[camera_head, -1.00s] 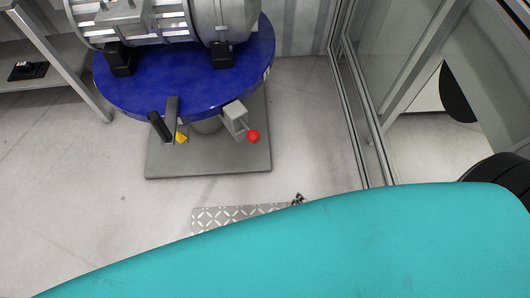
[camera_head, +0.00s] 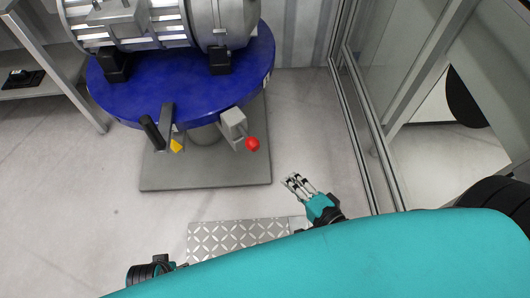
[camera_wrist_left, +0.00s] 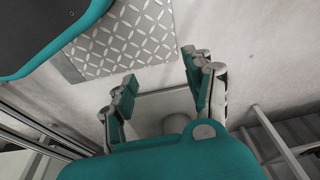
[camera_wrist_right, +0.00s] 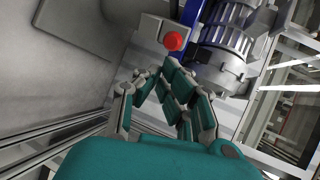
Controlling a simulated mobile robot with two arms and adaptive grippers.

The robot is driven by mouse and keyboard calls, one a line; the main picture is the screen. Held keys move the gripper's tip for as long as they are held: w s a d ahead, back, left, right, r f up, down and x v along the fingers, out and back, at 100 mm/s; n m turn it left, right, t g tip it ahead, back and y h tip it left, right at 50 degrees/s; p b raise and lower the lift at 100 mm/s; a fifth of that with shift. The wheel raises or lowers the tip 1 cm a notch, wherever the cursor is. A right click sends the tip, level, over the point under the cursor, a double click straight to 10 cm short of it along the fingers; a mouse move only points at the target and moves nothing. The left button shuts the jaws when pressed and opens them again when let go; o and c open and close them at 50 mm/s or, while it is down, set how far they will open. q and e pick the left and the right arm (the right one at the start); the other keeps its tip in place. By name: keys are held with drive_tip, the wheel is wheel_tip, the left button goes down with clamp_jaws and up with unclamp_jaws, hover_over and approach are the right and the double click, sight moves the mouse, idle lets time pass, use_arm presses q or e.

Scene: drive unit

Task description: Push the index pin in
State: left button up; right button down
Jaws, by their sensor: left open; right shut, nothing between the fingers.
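A red ball knob (camera_head: 252,144) sits on a short lever at a grey block (camera_head: 233,123) at the front edge of the round blue table (camera_head: 185,93). To its left are a black handle (camera_head: 152,131) and a small yellow part (camera_head: 177,146); I cannot tell for certain which part is the index pin. My right gripper (camera_head: 293,183) is shut and empty, below and right of the red knob and apart from it. In the right wrist view the knob (camera_wrist_right: 173,41) shows just beyond the fingertips. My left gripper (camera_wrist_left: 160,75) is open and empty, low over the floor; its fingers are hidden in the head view.
The blue table carries a large metal drive unit (camera_head: 205,20) and stands on a grey base plate (camera_head: 205,177). A checker-plate step (camera_head: 235,236) lies in front. A glass partition (camera_head: 385,70) stands at the right, a shelf frame (camera_head: 60,60) at the left.

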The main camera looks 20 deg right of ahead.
sight(258, 145)
use_arm(q)
drive_tip(key=shift+w+r+b, duration=0.2)
drive_tip(key=shift+r+b, duration=0.2)
drive_tip(key=shift+r, duration=1.1)
drive_tip(key=shift+w+r+b, duration=0.2)
drive_tip(key=shift+r+b, duration=0.2)
drive_tip(key=shift+r, duration=1.05)
use_arm(e)
drive_tip(key=r+x, duration=0.1)
drive_tip(key=x, duration=1.2)
drive_tip(key=shift+w, duration=0.15)
drive_tip(key=w, duration=0.1)
drive_tip(key=w+a+p, duration=0.1)
drive_tip(key=w, duration=0.1)
drive_tip(key=shift+w, duration=0.25)
use_arm(q)
wheel_tip(258, 145, down, 4)
drive_tip(key=shift+s+r, duration=0.1)
drive_tip(key=shift+s, duration=0.05)
